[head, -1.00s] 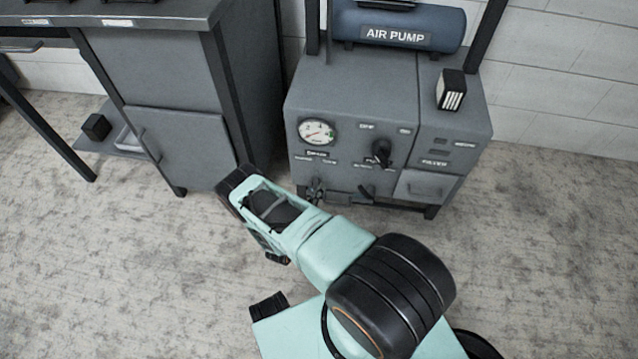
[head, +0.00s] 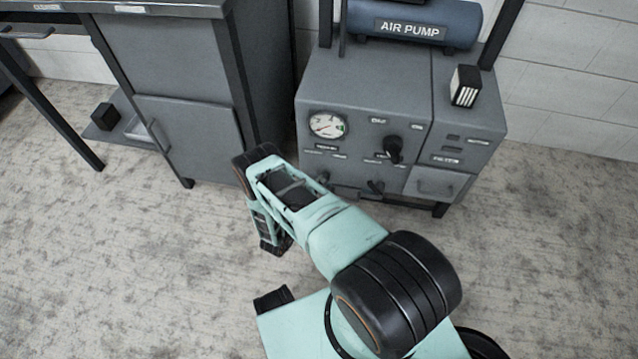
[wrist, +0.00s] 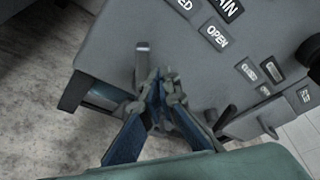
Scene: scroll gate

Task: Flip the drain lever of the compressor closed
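The compressor (head: 345,100) is a grey cabinet with a blue AIR PUMP tank (head: 410,24) on top. In the wrist view, a grey lever (wrist: 142,58) stands out from the lower front panel, below a partly cut-off label and left of the OPEN label (wrist: 216,37). It looks like the drain lever; in the head view I cannot make it out clearly. My gripper (wrist: 160,82) is beside it, with its fingertips close together just right of the lever. Nothing is visible between the fingers. I cannot tell whether they touch the lever. In the head view my arm hides the fingers.
A black knob (head: 394,148), a gauge (head: 328,126), a smaller dark handle (head: 376,187) and a drawer (head: 436,184) are on the cabinet front. A grey desk cabinet (head: 188,130) stands to the left. The floor in front is clear.

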